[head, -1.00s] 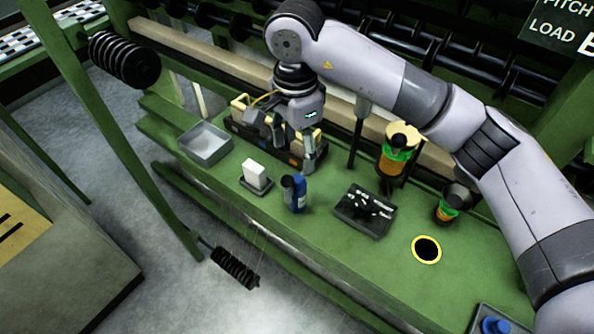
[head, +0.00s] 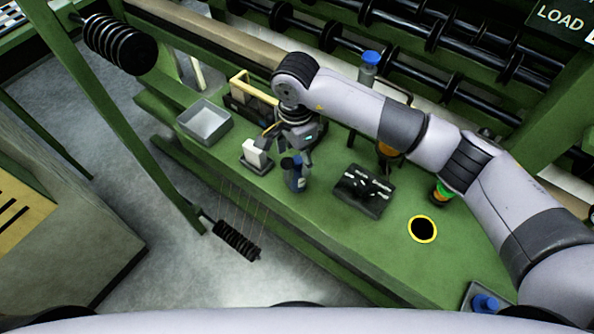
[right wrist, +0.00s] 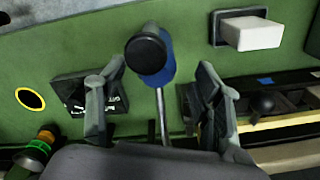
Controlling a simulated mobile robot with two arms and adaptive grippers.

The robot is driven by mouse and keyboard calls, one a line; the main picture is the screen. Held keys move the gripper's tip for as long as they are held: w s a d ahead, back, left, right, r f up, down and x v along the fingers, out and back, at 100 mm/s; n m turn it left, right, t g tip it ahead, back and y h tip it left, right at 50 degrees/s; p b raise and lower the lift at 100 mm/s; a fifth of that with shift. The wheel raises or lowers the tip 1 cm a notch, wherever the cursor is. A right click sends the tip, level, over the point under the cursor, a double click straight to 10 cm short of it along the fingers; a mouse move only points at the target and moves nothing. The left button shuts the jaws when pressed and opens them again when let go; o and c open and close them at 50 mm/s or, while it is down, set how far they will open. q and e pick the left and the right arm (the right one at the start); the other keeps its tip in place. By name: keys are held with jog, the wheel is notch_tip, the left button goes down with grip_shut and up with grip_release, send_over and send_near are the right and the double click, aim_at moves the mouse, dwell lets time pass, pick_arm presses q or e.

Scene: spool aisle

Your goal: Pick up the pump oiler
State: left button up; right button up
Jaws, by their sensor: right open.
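A small blue can with a black top (head: 298,176), which looks like the pump oiler, stands upright on the green bench. In the right wrist view the blue can (right wrist: 156,70) shows with a thin metal spout reaching down the picture between the fingers. My right gripper (head: 287,150) is open just behind the can in the head view. In the right wrist view my right gripper (right wrist: 156,82) has one finger on each side of the can, with gaps; contact is not visible. My left gripper is out of view.
A white block on a dark tray (head: 254,155) is close left of the can. A grey metal bin (head: 205,123) stands farther left.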

aim_at(295, 180)
jog(key=shift+s+f, duration=0.1)
jog(key=shift+f, duration=0.25)
notch_tip(295, 180, down, 4)
jog(key=shift+s+d+r+p, duration=0.1)
jog(key=shift+r+p, duration=0.05)
jog(key=shift+p, duration=0.75)
jog(key=shift+f, duration=0.35)
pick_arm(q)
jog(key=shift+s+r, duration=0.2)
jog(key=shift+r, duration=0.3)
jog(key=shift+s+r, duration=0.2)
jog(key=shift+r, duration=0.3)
pick_arm(e)
grip_shut()
